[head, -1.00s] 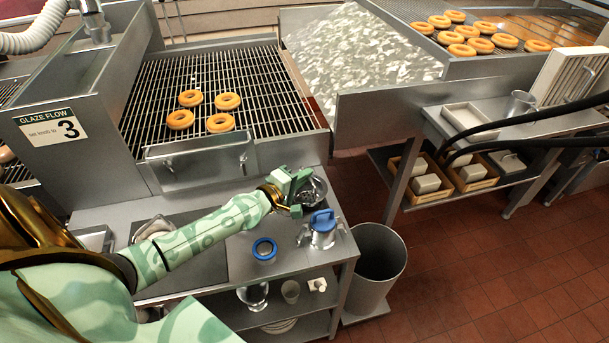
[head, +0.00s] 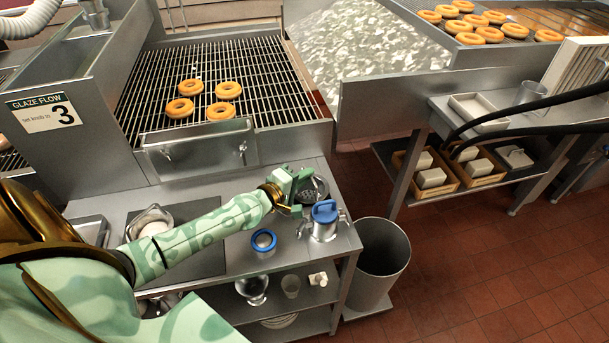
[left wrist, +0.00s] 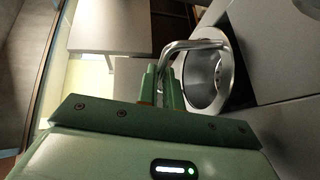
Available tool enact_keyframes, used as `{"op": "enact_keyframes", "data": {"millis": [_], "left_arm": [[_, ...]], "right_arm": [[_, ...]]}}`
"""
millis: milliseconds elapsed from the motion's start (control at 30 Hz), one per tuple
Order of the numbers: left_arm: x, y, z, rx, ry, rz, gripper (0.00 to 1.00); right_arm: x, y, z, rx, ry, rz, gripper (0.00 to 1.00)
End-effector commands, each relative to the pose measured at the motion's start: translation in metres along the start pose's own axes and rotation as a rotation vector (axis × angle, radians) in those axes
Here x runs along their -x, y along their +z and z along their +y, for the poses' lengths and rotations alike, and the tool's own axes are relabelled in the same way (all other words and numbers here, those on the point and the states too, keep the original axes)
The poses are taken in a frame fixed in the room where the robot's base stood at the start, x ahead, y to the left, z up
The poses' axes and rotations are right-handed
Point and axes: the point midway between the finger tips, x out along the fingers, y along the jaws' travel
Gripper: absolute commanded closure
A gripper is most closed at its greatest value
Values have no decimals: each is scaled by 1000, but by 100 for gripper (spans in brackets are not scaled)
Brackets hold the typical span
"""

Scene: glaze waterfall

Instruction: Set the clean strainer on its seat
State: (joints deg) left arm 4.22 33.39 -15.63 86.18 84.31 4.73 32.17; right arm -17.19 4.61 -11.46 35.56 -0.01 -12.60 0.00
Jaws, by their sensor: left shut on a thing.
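My left gripper (head: 296,189) is over the right end of the steel counter (head: 205,268). It is shut on the bent metal handle (left wrist: 190,45) of a round steel bowl-like thing, which I take for the strainer (left wrist: 210,78). In the head view the strainer (head: 315,189) shows as a dark round shape just right of the fingers. Whether it touches the counter is unclear. Another metal bowl (head: 150,218) with something pale in it sits at the counter's left, partly behind my arm. I cannot make out which thing is the seat. My right gripper is not in view.
A steel pot with a blue lid (head: 324,212) stands just below the gripper. A blue-rimmed cup (head: 264,241) stands left of it. A grey bin (head: 380,262) is beside the counter. The rack (head: 200,65) behind holds several doughnuts. Red floor lies open at right.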

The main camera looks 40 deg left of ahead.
Motion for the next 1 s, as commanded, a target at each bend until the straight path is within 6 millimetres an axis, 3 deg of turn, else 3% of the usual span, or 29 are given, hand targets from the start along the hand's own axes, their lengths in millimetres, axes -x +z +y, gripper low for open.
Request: {"op": "enact_keyframes", "data": {"millis": [1000], "left_arm": [[-1,1,-9,0,0,0,100]], "right_arm": [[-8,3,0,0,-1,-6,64]]}}
